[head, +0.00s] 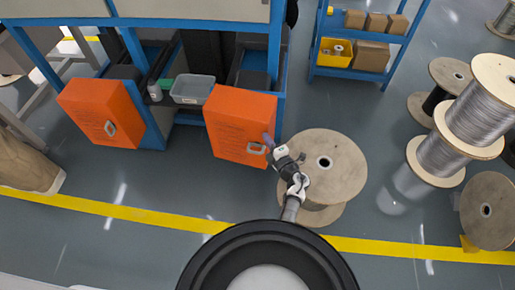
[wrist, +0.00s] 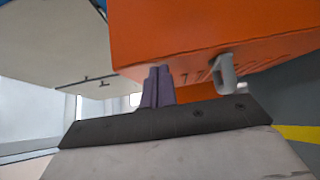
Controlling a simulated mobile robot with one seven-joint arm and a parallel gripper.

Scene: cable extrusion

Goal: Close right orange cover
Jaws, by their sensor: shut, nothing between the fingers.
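The right orange cover (head: 238,124) is a box-shaped panel on the front of the blue-framed machine, with a grey handle (head: 256,149) low on its right side. I cannot tell how far it stands open. In the wrist view the orange cover (wrist: 215,38) fills the upper right, with the handle (wrist: 224,74) and dark slots near its edge. My gripper (head: 267,138) is at the cover's right edge, just above and right of the handle. Its purple fingers (wrist: 158,84) are together and empty, left of the handle; whether they touch the cover is unclear.
A similar left orange cover (head: 101,113) hangs on the machine, with a grey bin (head: 193,89) between the two. A wooden spool (head: 335,170) stands under and right of my arm. More spools (head: 470,115) are further right. Open floor lies in front, crossed by a yellow line (head: 150,214).

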